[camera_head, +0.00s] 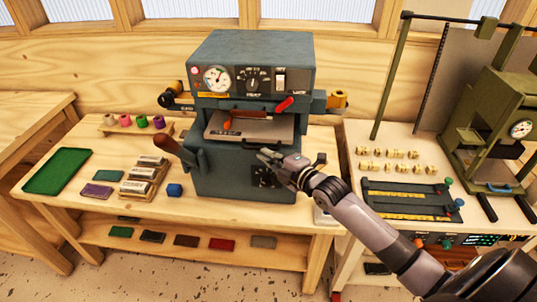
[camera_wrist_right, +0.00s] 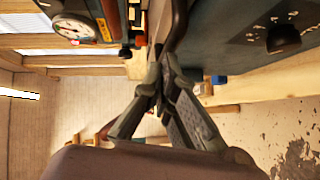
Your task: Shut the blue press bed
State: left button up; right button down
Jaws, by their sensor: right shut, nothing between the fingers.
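The blue-grey press (camera_head: 252,60) stands on the wooden bench, with a gauge, dial and switch on its top front. Its bed (camera_head: 262,131) is a flat grey plate in the front opening, sticking out toward me, with a small orange-red part on its left. My right gripper (camera_head: 264,156) is shut and empty, in front of the press just below the bed's front edge. I cannot tell whether it touches the bed. In the wrist view the shut fingers (camera_wrist_right: 165,78) point toward the press, with its gauge (camera_wrist_right: 72,27) at upper left. My left gripper is out of view.
A brown-handled lever (camera_head: 168,145) sticks out at the press's left. A green press (camera_head: 500,120) stands on the right bench.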

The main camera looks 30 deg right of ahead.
jog(key=w+b, duration=0.1)
jog(key=w+d+b, duration=0.2)
jog(key=shift+w+d+f, duration=0.1)
jog(key=shift+w+d, duration=0.15)
jog(key=shift+w, duration=0.15)
jog(key=shift+w+d, duration=0.15)
jog(key=shift+d, duration=0.05)
jog(key=shift+r, duration=0.2)
